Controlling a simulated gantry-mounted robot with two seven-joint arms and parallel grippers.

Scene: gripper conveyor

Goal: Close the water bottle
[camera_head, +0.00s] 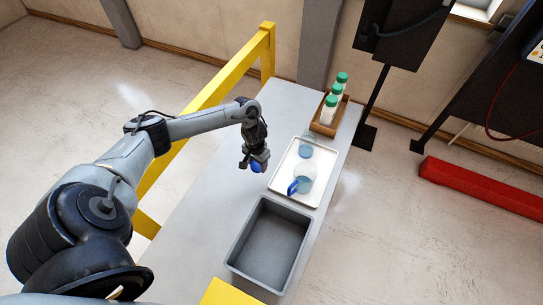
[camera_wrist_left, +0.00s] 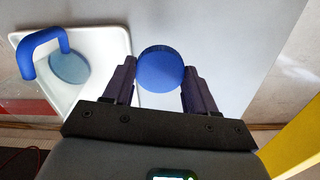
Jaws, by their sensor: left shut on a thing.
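My left gripper (camera_head: 255,165) is shut on a round blue cap (camera_head: 259,168), held over the table just left of the white tray. In the left wrist view the blue cap (camera_wrist_left: 160,70) sits between both fingers. A clear bottle (camera_head: 306,177) with a blue handle (camera_head: 293,187) stands on the white tray (camera_head: 281,185), apart from the gripper. The blue handle (camera_wrist_left: 42,48) and the bottle's round bluish part (camera_wrist_left: 68,67) also show at the left of the wrist view. No cap shows on the bottle. My right gripper is out of view.
A clear glass-like vessel (camera_head: 306,149) stands at the tray's far end. Behind it, a brown wooden box (camera_head: 318,126) holds green-capped bottles (camera_head: 330,104). A grey open bin (camera_head: 240,262) sits in front of the tray. The grey table (camera_head: 205,205) is clear on the left, beside a yellow rail (camera_head: 215,90).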

